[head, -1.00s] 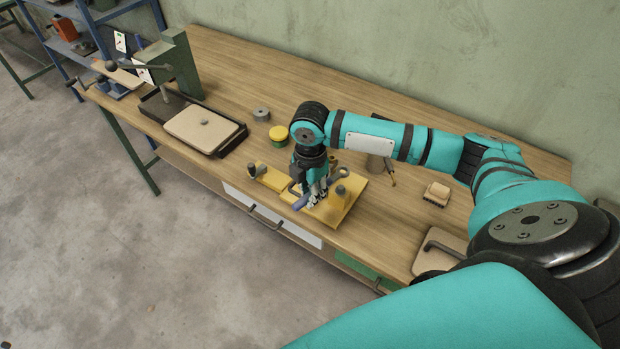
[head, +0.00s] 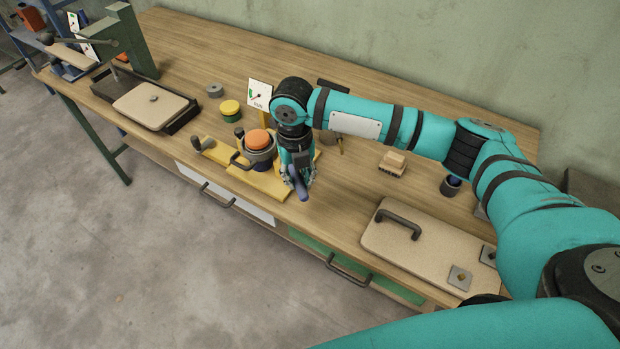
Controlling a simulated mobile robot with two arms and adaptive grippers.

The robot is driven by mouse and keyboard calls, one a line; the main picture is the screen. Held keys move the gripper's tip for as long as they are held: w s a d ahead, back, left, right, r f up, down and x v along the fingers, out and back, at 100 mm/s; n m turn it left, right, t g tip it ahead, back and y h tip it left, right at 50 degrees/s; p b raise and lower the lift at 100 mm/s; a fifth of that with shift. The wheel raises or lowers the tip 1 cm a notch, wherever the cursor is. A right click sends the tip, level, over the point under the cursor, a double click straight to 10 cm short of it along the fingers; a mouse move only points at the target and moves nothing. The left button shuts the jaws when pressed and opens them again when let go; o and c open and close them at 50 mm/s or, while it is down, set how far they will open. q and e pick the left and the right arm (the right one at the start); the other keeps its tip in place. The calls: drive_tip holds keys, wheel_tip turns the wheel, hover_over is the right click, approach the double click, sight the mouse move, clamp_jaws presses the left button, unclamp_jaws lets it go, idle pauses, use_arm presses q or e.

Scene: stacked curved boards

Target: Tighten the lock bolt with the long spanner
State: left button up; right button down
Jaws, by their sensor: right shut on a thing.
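The yellow fixture (head: 268,187) lies near the front edge of the bench. A dark cylinder with an orange top (head: 257,139) stands on it, with small dark handles beside it. My right gripper (head: 299,181) is shut on the long spanner at the fixture's right end. Only a blue part of the spanner (head: 303,192) shows, pointing down below the fingers; the rest is hidden by the gripper. I cannot make out the lock bolt. My left gripper is not in view.
A dial card (head: 259,95) stands behind the fixture. A yellow-green tin (head: 230,109) and a grey ring (head: 215,90) are to the left. A brush (head: 392,163), a dark cup (head: 450,186) and a pale board with a black handle (head: 378,237) are to the right.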

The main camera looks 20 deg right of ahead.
drive_tip(key=shift+a, duration=0.15)
drive_tip(key=shift+r+p, duration=0.15)
drive_tip(key=shift+p, duration=0.3)
drive_tip(key=shift+f, duration=1.3)
use_arm(q)
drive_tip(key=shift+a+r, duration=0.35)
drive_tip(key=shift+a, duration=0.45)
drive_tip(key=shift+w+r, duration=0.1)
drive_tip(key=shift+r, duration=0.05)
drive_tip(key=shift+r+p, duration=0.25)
drive_tip(key=shift+p, duration=0.05)
